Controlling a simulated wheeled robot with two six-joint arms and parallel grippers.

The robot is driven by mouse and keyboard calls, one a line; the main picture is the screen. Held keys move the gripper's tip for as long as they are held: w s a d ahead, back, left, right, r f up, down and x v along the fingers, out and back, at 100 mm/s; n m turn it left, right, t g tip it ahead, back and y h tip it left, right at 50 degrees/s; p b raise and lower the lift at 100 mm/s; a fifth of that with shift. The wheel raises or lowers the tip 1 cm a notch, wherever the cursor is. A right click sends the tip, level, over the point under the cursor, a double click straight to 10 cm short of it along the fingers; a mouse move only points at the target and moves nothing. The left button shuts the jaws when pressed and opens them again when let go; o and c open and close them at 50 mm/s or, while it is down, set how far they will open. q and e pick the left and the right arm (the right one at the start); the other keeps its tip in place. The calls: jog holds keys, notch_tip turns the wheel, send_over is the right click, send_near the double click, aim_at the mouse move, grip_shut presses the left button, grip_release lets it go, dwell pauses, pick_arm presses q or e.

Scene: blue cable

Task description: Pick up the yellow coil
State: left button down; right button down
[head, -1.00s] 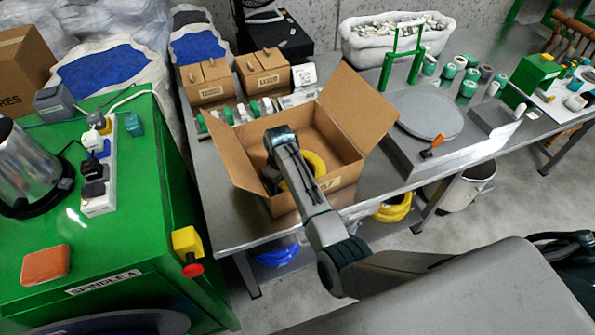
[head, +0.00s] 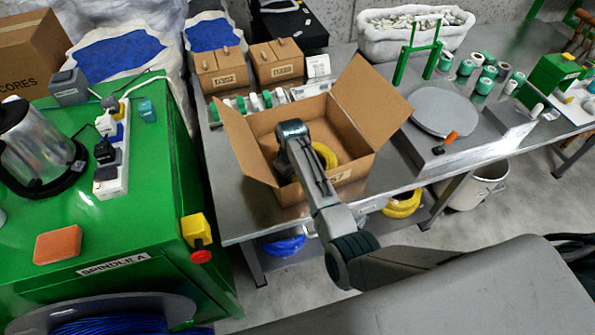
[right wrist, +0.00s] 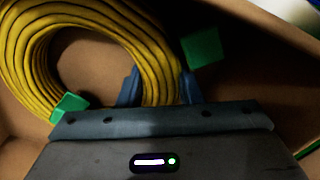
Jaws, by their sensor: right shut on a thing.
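The yellow coil (right wrist: 45,50) lies inside the open cardboard box (head: 232,135), and part of it shows in the head view (head: 326,154) beside my right arm. Green clips or ties show on the coil in the right wrist view. My right gripper (right wrist: 160,88) is down in the box, with its blue fingers on either side of the coil's strands, shut on them. In the head view, my arm and the box walls hide the fingertips. My left gripper is not in view.
The box flaps stand open around my arm. Another yellow coil (head: 402,204) and a blue coil (head: 284,245) sit below the steel table. Small boxes (head: 277,60) stand behind; a round grey plate (head: 441,112) is at right. A green cabinet (head: 150,225) is at left.

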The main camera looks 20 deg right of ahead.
notch_tip(320, 180, up, 17)
jog(key=p, duration=0.1)
jog(key=shift+r, duration=0.15)
dwell(0.5)
